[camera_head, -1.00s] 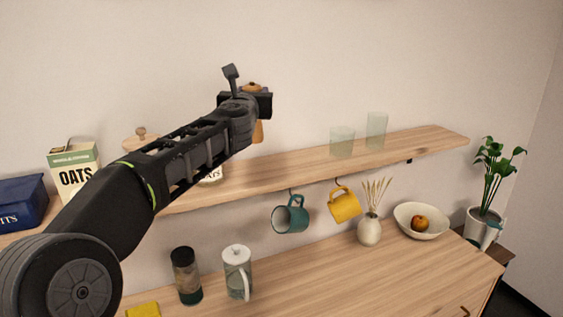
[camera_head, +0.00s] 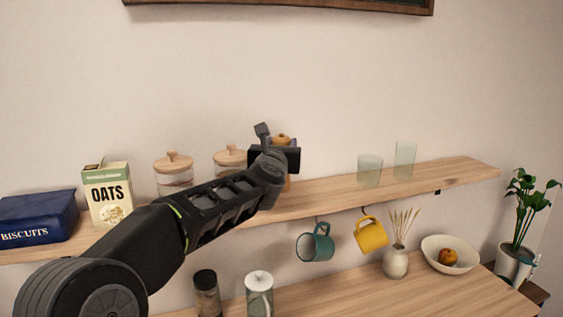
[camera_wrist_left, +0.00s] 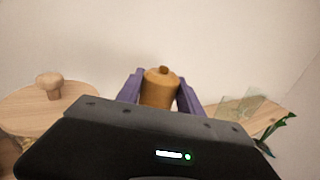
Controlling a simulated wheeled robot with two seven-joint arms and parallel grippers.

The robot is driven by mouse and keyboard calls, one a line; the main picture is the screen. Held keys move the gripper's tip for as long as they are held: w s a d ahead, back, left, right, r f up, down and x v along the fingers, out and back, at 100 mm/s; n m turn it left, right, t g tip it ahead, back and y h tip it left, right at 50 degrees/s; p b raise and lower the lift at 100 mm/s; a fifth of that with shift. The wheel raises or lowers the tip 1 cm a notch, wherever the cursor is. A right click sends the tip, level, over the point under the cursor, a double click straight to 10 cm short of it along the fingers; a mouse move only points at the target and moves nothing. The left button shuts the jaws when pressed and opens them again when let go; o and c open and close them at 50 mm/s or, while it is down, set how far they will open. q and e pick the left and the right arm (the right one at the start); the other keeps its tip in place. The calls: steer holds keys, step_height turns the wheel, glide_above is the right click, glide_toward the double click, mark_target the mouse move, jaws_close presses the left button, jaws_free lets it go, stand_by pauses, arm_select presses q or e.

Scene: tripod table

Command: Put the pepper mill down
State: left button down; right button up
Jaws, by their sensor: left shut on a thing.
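The pepper mill (camera_wrist_left: 159,88) is brown wood with a small knob on top. In the left wrist view it stands between the purple fingers of my left gripper (camera_wrist_left: 160,95), which is shut on it. In the head view only the mill's top (camera_head: 281,138) and a sliver of its lower body show behind my left gripper (camera_head: 277,158). The mill looks upright at the wooden wall shelf (camera_head: 330,190). Its base is hidden, so I cannot tell whether it touches the shelf. My right gripper is not in view.
Two lidded glass jars (camera_head: 173,175) (camera_head: 229,160), an oats box (camera_head: 107,194) and a blue biscuits box (camera_head: 38,217) stand left of the gripper. Two clear glasses (camera_head: 369,170) (camera_head: 405,160) stand to its right. Teal (camera_head: 315,243) and yellow (camera_head: 371,235) mugs hang below. Bare shelf lies between mill and glasses.

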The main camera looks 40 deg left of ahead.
arm_select(q)
steer(key=shift+r, duration=0.1)
steer(key=shift+f+b, duration=0.5)
steer(key=shift+f, duration=1.45)
steer(key=c, duration=0.7)
jaws_free()
steer(key=shift+c, duration=0.2)
steer(key=shift+s+d+b, duration=0.3)
steer(key=shift+s+b, duration=0.05)
steer(key=shift+s, duration=0.2)
steer(key=b+v, duration=0.2)
steer(key=v, duration=0.8)
steer(key=shift+s+d+b, duration=0.2)
steer(key=shift+s+b, duration=0.1)
steer(key=shift+s, duration=0.05)
